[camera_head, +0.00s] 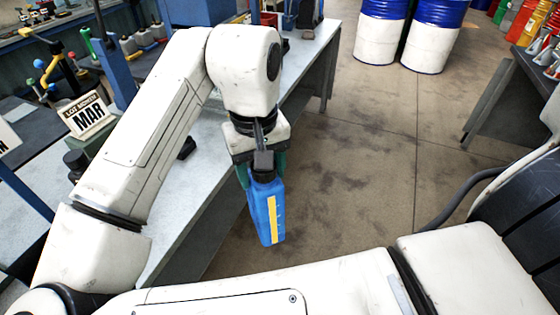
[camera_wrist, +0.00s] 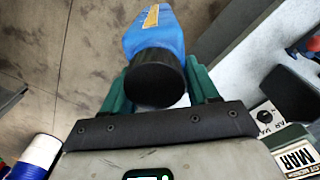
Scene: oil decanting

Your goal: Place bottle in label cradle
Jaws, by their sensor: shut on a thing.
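A blue bottle (camera_head: 265,215) with a black cap and a yellow strip hangs from my gripper (camera_head: 262,170), cap up and slightly tilted. It is held in the air over the floor, just right of the long grey bench. The wrist view also shows the blue bottle (camera_wrist: 155,30), with its black cap between the green fingers of my gripper (camera_wrist: 160,88). The fingers are shut on the bottle near its neck. I cannot make out the label cradle for certain; a green-based stand (camera_head: 92,132) with a "LOT MONTH MAR" card stands on the bench at left.
The grey bench (camera_head: 215,185) runs along the left, with a small dark object (camera_head: 187,147) on it. Blue and white drums (camera_head: 380,30) stand at the back. Another table (camera_head: 520,75) is at right. The floor (camera_head: 350,160) between is clear.

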